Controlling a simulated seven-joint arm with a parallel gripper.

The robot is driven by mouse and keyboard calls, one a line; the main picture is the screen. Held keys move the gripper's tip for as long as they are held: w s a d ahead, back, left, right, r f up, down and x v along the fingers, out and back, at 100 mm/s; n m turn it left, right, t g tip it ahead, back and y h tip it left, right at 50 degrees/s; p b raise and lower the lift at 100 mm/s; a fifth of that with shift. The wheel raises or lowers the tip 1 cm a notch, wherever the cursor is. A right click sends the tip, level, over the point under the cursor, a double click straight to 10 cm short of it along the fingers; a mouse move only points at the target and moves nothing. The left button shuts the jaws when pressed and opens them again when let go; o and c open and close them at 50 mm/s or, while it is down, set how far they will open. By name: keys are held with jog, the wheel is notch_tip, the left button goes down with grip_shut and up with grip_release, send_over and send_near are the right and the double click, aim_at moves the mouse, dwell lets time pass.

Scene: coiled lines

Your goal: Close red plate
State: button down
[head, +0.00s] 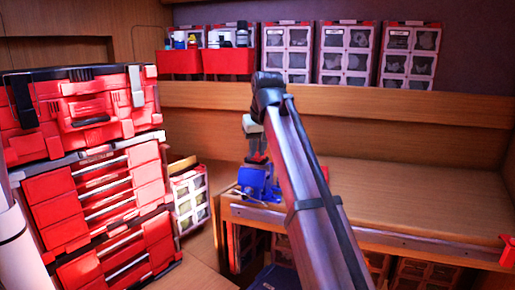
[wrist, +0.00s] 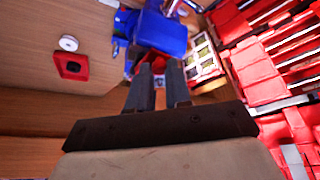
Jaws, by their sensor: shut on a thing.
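A small red square plate (wrist: 71,66) with a dark centre lies on the wooden surface in the wrist view. I cannot tell it apart in the head view, and I cannot tell whether it is the task's red plate. My gripper (head: 258,160) points down at a blue vise (head: 255,183) at the left end of the bench. In the wrist view my gripper (wrist: 159,66) has its two fingers a little apart, with their tips at the lower edge of the blue vise (wrist: 160,32). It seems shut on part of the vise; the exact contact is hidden.
A stack of red toolboxes (head: 100,185) stands at the left. A wooden bench (head: 420,195) extends right and is mostly clear. A shelf (head: 330,98) behind holds red bins (head: 228,62) and clear-windowed cases (head: 345,55). A white disc (wrist: 68,43) lies near the small red plate.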

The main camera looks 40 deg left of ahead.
jog(key=shift+a, duration=0.1)
jog(key=a+m, duration=0.1)
jog(key=a+m+t, duration=0.1)
jog(key=m, duration=0.1)
jog(key=shift+s+m+h, duration=0.15)
jog(key=shift+m+h, duration=0.15)
jog(key=shift+h, duration=0.1)
jog(key=a+m+h, duration=0.1)
jog(key=m, duration=0.1)
jog(key=w+a+m+h, duration=0.1)
jog(key=m, duration=0.2)
jog(key=a+m+h, duration=0.1)
jog(key=a+m, duration=0.1)
jog(key=m, duration=0.1)
jog(key=shift+w+t, duration=0.4)
jog(key=m, duration=0.1)
jog(key=w+a+m+h, duration=0.1)
jog(key=m, duration=0.1)
jog(key=shift+w, duration=0.1)
jog(key=shift+w+a+m+h, duration=0.15)
jog(key=shift+w+m+h, duration=0.2)
jog(key=shift+m, duration=0.45)
jog(key=c, duration=1.1)
grip_release()
jog(key=shift+o, duration=0.2)
